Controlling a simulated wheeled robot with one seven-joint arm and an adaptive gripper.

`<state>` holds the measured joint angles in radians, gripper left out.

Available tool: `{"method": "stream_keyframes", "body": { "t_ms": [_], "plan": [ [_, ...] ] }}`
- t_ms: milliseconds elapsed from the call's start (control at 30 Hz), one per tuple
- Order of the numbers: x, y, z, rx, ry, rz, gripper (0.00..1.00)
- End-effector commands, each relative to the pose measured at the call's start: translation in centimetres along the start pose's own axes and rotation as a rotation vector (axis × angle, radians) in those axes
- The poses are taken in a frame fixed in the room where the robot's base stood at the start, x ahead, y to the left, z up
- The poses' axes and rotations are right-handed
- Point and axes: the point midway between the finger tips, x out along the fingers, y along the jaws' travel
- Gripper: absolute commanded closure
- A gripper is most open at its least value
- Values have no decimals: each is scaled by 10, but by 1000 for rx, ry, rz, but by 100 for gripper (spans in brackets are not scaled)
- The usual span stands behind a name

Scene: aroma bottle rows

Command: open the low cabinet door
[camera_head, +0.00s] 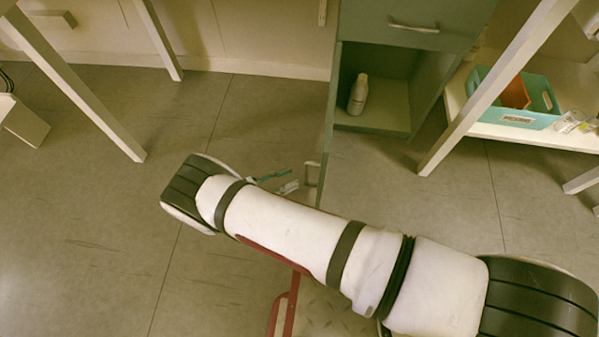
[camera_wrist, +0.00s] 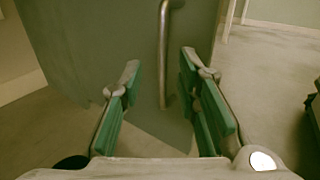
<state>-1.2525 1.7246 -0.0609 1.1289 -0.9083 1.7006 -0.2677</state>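The low cabinet (camera_head: 375,117) is grey-green and its compartment shows open in the head view. Its door (camera_head: 329,120) stands swung out toward me, seen almost edge-on, with a pale handle (camera_head: 312,174) on its left face. In the wrist view the door face (camera_wrist: 95,40) fills the upper middle, and its metal bar handle (camera_wrist: 164,55) runs upright. My gripper (camera_wrist: 160,63) is open, with a green-padded finger on either side of the handle in the picture. No finger visibly touches it. In the head view my gripper (camera_head: 280,181) is mostly hidden behind my arm.
A white bottle (camera_head: 358,95) stands inside the cabinet. Above is a closed drawer with a handle (camera_head: 414,26). A teal bin (camera_head: 513,103) sits on a white shelf at right. White table legs (camera_head: 80,85) stand left and right. Floor around the door is mostly clear.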

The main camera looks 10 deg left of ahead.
Motion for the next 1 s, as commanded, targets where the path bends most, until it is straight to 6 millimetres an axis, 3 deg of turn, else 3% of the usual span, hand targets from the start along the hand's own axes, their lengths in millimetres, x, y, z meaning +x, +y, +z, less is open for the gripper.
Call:
{"method": "stream_keyframes", "body": {
  "t_ms": [200, 400, 1000],
  "plan": [
    [-43, -1, -1, 1, 1, 2, 70],
    [-61, -1, -1, -1, 0, -1, 70],
    [-65, -1, 0, -1, 0, -2, 70]
  ]
}}
